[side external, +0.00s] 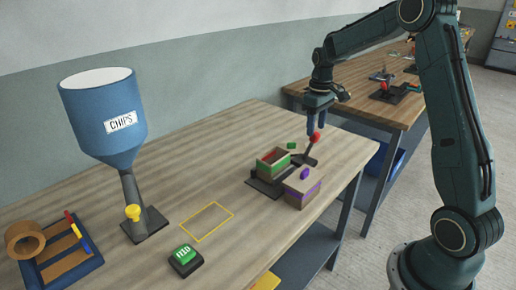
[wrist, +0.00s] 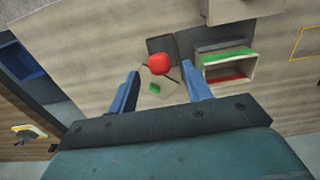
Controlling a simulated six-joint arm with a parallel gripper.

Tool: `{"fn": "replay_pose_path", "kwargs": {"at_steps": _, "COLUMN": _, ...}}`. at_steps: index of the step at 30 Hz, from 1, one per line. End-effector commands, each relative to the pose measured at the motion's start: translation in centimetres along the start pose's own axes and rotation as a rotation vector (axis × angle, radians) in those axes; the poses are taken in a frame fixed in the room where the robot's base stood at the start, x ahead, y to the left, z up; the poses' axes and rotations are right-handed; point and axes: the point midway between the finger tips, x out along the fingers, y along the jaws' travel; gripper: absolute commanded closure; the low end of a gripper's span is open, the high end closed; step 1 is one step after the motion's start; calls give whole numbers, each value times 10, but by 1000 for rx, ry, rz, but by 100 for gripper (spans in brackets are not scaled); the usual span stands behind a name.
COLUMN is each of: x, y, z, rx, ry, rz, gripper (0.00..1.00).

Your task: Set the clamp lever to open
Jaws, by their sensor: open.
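The clamp lever (side external: 309,150) is a dark arm with a red ball knob (side external: 315,137), standing tilted at the back of a dark base plate (side external: 262,188). In the wrist view the red knob (wrist: 159,63) shows between the blue fingers. My gripper (side external: 316,131) is open, pointing down with its fingertips close to the knob. In the wrist view my gripper (wrist: 161,76) has a finger on each side of the knob, with gaps visible. I cannot tell whether a finger touches it.
A green-rimmed box (side external: 272,164) with red inside stands on the plate, beside a purple-banded box (side external: 303,186) with a purple knob. A small green piece (side external: 291,145) lies nearby. A blue chips hopper (side external: 103,115), a green button (side external: 183,254) and a blue tray (side external: 60,252) stand left.

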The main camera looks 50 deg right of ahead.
Motion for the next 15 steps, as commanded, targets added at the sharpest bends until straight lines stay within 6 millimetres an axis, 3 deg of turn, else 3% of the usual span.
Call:
{"fn": "replay_pose_path", "kwargs": {"at_steps": 6, "x": 31, "y": 0, "z": 0, "rx": 0, "ry": -3, "rz": -2, "gripper": 51}}
{"fn": "replay_pose_path", "kwargs": {"at_steps": 15, "x": 48, "y": 0, "z": 0, "rx": 0, "ry": -1, "rz": -1, "gripper": 51}}
